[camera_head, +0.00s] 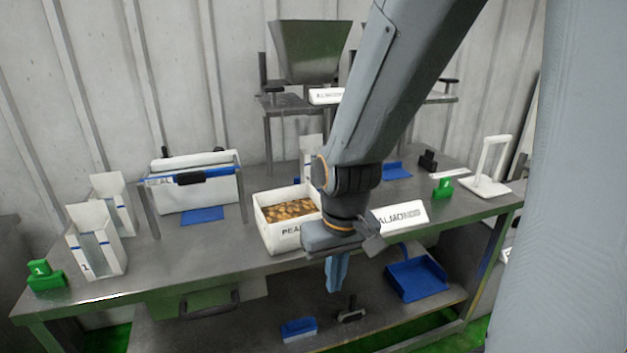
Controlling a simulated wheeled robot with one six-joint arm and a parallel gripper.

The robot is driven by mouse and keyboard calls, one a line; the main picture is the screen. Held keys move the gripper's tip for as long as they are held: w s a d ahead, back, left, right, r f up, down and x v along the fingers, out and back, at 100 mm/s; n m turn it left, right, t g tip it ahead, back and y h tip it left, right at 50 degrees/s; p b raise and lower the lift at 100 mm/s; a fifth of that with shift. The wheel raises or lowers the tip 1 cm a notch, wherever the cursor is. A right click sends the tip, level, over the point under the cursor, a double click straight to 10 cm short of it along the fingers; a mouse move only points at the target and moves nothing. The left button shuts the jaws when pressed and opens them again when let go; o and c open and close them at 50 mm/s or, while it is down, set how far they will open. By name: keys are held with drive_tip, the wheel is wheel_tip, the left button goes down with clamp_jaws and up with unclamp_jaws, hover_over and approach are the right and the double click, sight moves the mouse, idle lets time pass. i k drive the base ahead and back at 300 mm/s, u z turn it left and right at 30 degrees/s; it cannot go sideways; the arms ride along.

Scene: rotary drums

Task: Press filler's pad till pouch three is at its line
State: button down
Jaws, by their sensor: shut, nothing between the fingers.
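The filler, a grey metal hopper (310,50) on a stand with a white ALMONDS label (326,96), stands at the back of the bench, partly behind my arm. A white pouch-like piece (306,150) shows under it; my arm hides most of it, so its number and fill level cannot be told. Two white pouches with clear fronts stand at the left, the front one (96,240) and one behind it (116,200). A blue pad (397,171) lies right of my arm; whether it is the filler's cannot be told. My gripper (336,288) points down, shut and empty, before the bench's front edge.
A white bin of nuts (286,218) stands left of my wrist, and an ALMONDS sign (400,216) right of it. A sealer (195,184) is at the back left. Green blocks (46,276) sit at both ends. A blue scoop-like tray (418,278) is at the lower right.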

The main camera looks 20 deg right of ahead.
sight(273, 89)
drive_tip(key=i, duration=0.5)
drive_tip(key=z, duration=1.05)
